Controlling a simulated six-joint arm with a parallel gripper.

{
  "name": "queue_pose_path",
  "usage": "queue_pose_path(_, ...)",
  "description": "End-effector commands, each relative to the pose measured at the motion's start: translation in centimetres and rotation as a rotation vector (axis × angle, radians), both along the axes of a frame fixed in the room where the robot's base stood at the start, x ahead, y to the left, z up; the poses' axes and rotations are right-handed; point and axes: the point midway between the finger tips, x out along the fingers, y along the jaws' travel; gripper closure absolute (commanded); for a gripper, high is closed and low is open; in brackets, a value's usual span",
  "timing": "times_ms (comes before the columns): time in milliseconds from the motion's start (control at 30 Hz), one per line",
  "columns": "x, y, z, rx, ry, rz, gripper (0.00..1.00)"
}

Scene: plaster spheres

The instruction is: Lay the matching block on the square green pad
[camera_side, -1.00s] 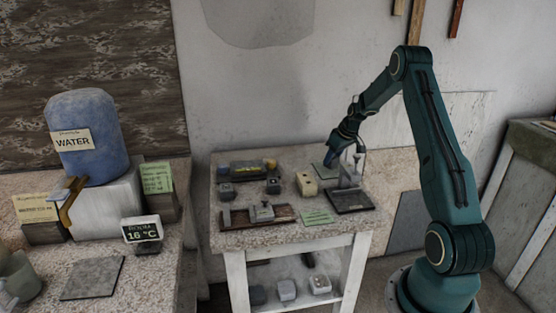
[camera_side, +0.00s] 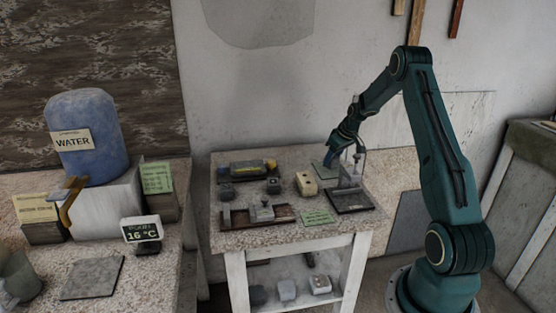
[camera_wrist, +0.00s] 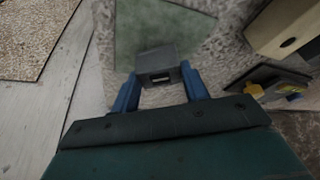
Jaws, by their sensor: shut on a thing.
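My gripper (camera_wrist: 160,88) has its two blue fingers closed on a small grey block (camera_wrist: 157,66) with a dark slot-like mark on its near face. In the wrist view the block overlaps the near part of the square green pad (camera_wrist: 150,24); whether it touches the pad or hangs above it I cannot tell. The held block is not clear there.
A cream block (camera_side: 306,184) and dark blocks (camera_side: 226,190) stand left of the pad on the table (camera_side: 285,233). A grey stand on a dark base (camera_side: 350,201) is close in front of my gripper.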

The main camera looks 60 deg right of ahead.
Motion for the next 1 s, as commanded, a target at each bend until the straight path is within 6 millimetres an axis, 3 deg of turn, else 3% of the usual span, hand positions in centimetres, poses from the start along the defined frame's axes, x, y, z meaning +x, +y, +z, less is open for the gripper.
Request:
queue_pose_path(900,0.0,0.0,-1.3,0.0,0.0,0.0,0.86)
queue_pose_path(933,0.0,0.0,-1.3,0.0,0.0,0.0,0.51)
queue_pose_path(1000,0.0,0.0,-1.3,0.0,0.0,0.0,0.37)
